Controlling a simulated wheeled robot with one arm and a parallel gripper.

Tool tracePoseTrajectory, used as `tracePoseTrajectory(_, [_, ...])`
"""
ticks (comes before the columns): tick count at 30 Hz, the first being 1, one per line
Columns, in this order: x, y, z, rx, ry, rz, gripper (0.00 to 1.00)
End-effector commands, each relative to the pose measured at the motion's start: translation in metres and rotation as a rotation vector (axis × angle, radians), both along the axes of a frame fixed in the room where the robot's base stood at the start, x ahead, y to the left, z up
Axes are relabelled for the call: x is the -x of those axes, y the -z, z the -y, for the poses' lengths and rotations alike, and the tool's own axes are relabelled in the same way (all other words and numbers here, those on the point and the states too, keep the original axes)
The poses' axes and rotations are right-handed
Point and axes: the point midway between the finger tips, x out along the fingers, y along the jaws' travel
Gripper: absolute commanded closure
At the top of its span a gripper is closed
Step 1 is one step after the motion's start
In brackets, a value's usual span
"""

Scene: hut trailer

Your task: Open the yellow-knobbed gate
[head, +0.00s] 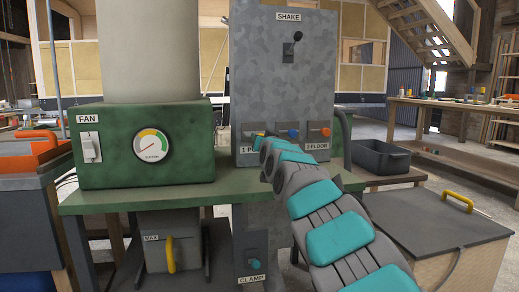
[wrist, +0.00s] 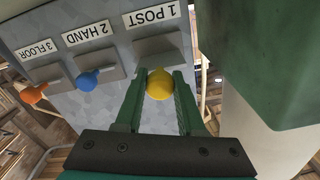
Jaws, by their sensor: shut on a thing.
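The yellow knob (wrist: 160,84) is on the gate labelled "1 POST", on a grey metal panel (head: 285,75). My gripper (wrist: 159,76) has its two green fingers on either side of the knob and is shut on it. In the head view my gripper (head: 259,142) is at the left of the knob row, and my arm hides most of the yellow knob and part of the labels. A blue knob (wrist: 87,80) labelled "2 HAND" and an orange knob (wrist: 33,95) labelled "3 FLOOR" are beside it, untouched.
A green fan box (head: 110,165) with a gauge stands left of the panel on a green bench (head: 90,203). Below are a "MAX" slide with a yellow handle (head: 170,255) and a blue "CLAMP" knob (head: 253,264). A lidded box (head: 425,220) and black bin (head: 380,158) stand right.

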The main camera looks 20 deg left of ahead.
Motion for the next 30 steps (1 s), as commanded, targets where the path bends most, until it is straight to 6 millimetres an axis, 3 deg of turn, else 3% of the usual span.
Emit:
tracePoseTrajectory(10, [0.0009,-0.0006,0.0014,-0.001,0.001,-0.001,1.00])
tracePoseTrajectory(11, [0.0008,-0.0005,0.0014,-0.001,0.001,-0.001,0.61])
tracePoseTrajectory(18, [0.0009,-0.0003,0.0011,-0.001,0.001,-0.001,0.34])
tracePoseTrajectory(30, [0.0046,0.0011,0.0044,-0.001,0.002,0.002,0.32])
